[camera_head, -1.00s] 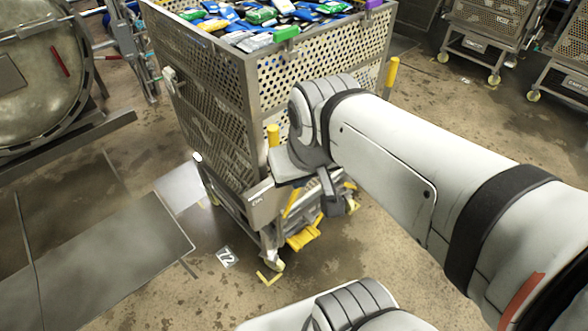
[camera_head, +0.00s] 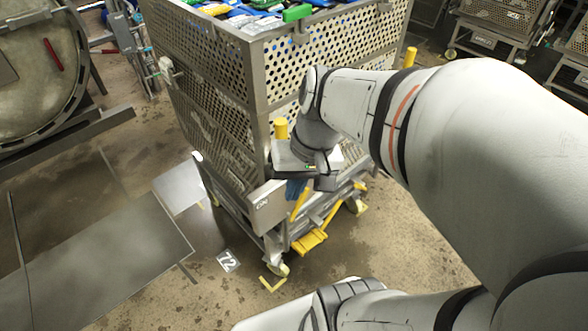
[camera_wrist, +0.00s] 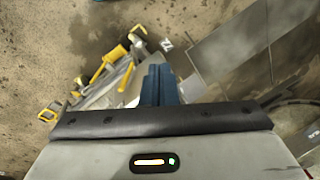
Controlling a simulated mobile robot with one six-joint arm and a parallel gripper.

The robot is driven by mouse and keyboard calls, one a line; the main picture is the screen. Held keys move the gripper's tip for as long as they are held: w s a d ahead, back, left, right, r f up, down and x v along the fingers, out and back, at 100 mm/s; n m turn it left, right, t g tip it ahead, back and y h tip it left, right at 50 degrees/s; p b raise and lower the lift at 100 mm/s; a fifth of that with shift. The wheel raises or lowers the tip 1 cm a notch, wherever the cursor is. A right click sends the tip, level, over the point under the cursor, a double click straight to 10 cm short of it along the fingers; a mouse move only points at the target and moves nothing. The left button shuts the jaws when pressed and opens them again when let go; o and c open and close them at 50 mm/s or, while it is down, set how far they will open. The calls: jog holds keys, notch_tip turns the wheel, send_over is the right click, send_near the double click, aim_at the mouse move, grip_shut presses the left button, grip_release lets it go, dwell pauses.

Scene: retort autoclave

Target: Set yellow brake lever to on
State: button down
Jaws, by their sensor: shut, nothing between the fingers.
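Yellow brake parts show low on the near end of the perforated metal cart (camera_head: 203,85). A wide flat yellow pedal (camera_head: 309,241) sits near the floor, and a slim slanted yellow bar (camera_head: 299,206) rises above it. I cannot tell for sure which is the lever. The wrist view shows yellow bars (camera_wrist: 99,76) left of my fingers. My gripper (camera_head: 296,190) is in front of the cart's lower frame, above the pedal, and hides part of the bar. Its blue fingers (camera_wrist: 159,84) are together and empty. In the wrist view they appear apart from the yellow parts.
The cart is loaded with colourful packets (camera_head: 262,22). A floor marker reading 72 (camera_head: 228,261) lies in front. A round vessel door (camera_head: 35,60) and metal floor plates (camera_head: 120,265) are at left. Other carts (camera_head: 500,22) stand at back right.

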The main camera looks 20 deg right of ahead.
notch_tip(320, 180, down, 14)
jog(key=w+m+g+y+b, duration=0.1)
jog(key=w+m+y+b, duration=0.3)
jog(key=b, duration=0.5)
jog(key=m+t+y+b, duration=0.7)
jog(key=t+b, duration=0.3)
jog(key=b, duration=0.6)
send_near(299, 204)
jog(key=s+a+r, duration=0.2)
jog(key=a, duration=0.2)
jog(key=d+f+m+t+h+b, duration=0.3)
jog(key=d+f+m+t+b, duration=0.3)
jog(key=d, duration=0.4)
jog(key=w+a+r+n, duration=0.1)
jog(key=w+a+r, duration=0.1)
jog(key=w+a, duration=0.5)
jog(key=shift+w+a+t+b, duration=0.25)
jog(key=shift+a+t+b, duration=0.05)
jog(key=shift+a, duration=0.55)
jog(key=shift+r, duration=0.1)
